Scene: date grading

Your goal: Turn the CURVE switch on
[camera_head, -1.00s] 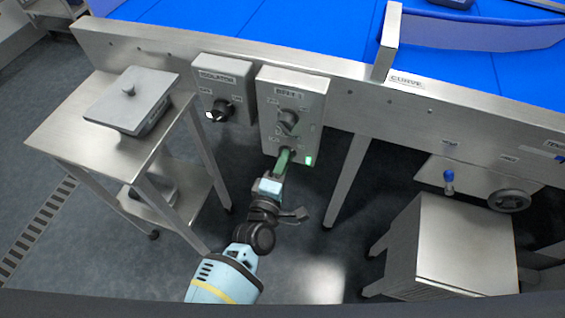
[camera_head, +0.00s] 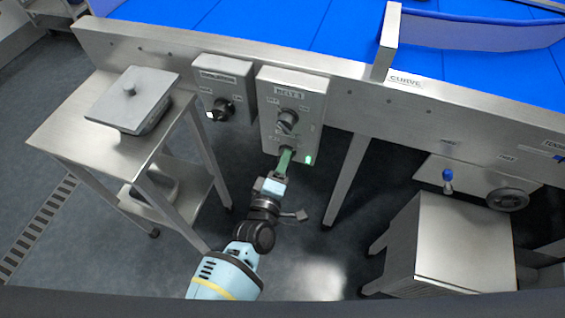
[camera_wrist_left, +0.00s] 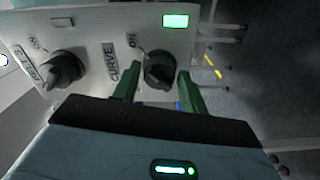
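The CURVE switch is the lower dark rotary knob (camera_wrist_left: 160,70) on the grey control box (camera_head: 318,84). A CURVE label (camera_wrist_left: 122,62) and an ON mark lie beside it in the left wrist view. My left gripper (camera_wrist_left: 158,82) has its two green fingers on either side of this knob. They are apart, and small gaps seem to show, though contact is unclear. In the head view the left gripper (camera_head: 285,158) reaches up to the box and partly hides the knob. I cannot tell the knob's setting. My right gripper is out of view.
The upper knob (camera_head: 288,119) is close above; it also shows in the left wrist view (camera_wrist_left: 62,70). A green lamp (camera_wrist_left: 175,21) is lit. An isolator box (camera_head: 222,90) hangs to the left. A steel cart (camera_head: 75,120) and a cabinet (camera_head: 460,245) flank open floor.

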